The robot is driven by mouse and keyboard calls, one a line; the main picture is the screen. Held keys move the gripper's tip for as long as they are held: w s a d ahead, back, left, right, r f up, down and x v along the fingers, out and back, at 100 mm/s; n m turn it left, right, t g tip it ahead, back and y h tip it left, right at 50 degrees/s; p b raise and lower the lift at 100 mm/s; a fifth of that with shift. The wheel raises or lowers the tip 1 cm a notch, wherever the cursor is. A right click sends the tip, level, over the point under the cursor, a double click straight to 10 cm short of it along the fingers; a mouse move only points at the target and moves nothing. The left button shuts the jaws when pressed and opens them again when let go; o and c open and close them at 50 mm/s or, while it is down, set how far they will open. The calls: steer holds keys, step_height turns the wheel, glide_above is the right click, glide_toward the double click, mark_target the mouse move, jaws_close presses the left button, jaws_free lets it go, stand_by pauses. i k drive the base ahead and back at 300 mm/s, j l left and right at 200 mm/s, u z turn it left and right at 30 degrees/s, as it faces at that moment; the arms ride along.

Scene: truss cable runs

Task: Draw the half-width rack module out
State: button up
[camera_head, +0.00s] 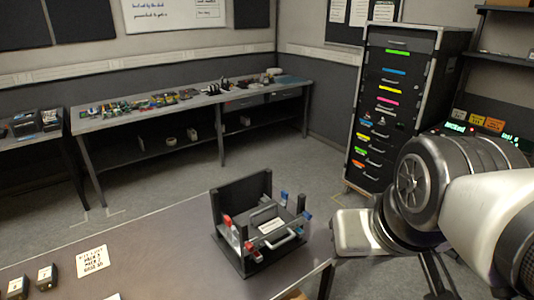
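A tall black equipment rack (397,105) stands on the floor at the back right. Its front carries stacked modules with silver handles and green, blue, yellow, pink and orange labels. Around its middle, narrower fronts (365,123) seem to sit side by side, but they are too small to tell which one is the half-width module. No module visibly sticks out of the rack. My arm comes in from the right, in front of the rack's lower right side. My gripper's fingers do not show, so I cannot see whether they hold anything.
A black holder (240,262) with silver handles and red and blue parts stands on the near table (165,243). Small black blocks (46,277) and a printed card (92,261) lie left. A long cluttered bench (155,113) lines the back wall. Floor before the rack is clear.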

mark_target(268, 222)
steer(key=i+l, duration=0.25)
steer(key=l, duration=0.15)
steer(key=i+l, duration=0.2)
steer(key=l, duration=0.15)
steer(key=i+l, duration=0.25)
steer(key=l, duration=0.15)
steer(key=u, duration=1.75)
